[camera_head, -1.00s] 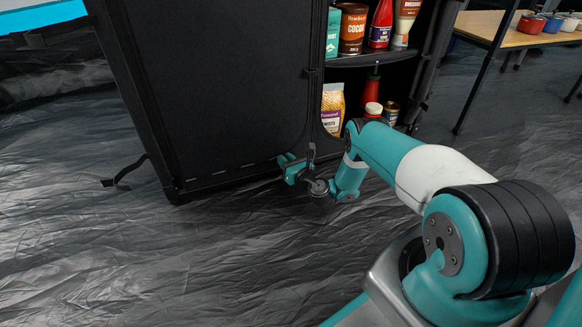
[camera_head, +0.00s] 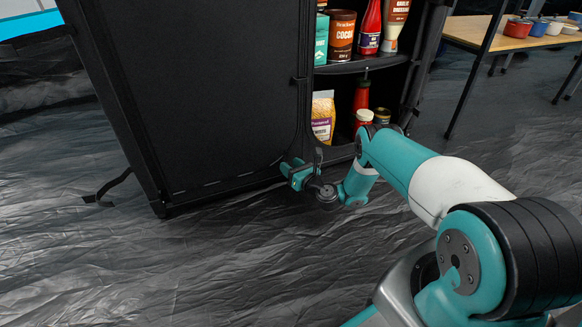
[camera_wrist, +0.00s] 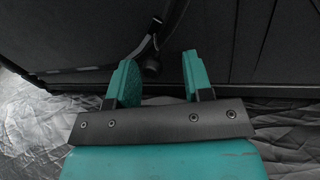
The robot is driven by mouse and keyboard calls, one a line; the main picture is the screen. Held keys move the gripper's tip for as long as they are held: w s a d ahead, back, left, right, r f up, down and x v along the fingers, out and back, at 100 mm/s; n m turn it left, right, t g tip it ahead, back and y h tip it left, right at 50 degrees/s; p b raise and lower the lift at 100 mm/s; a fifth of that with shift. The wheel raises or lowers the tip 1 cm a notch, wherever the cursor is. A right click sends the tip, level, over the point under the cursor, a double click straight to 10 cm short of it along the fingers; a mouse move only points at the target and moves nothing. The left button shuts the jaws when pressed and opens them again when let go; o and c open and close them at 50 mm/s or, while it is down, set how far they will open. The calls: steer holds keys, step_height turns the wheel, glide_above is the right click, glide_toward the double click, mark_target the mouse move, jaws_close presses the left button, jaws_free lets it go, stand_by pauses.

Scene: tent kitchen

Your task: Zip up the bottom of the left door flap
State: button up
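The left door flap (camera_head: 200,90) is a black panel covering the left of the black fabric cupboard, with a curved lower right corner. A seam runs along its bottom edge and also shows in the wrist view (camera_wrist: 85,69). My gripper (camera_head: 290,166) is low at the flap's lower right corner. In the wrist view its teal fingers (camera_wrist: 158,72) are apart.
Open shelves right of the flap hold a cocoa tin (camera_head: 341,36), bottles and a bag of dry food (camera_head: 322,117). A black strap (camera_head: 107,190) sticks out at the cupboard's lower left. A table (camera_head: 500,36) with pots stands back right. The crinkled dark floor in front is clear.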

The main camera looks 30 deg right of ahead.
steer(key=shift+a, duration=0.15)
steer(key=s+d+p, duration=0.2)
steer(key=s+p, duration=1.5)
steer(key=shift+d+p, duration=0.35)
steer(key=shift+p, duration=0.05)
steer(key=shift+s, duration=0.1)
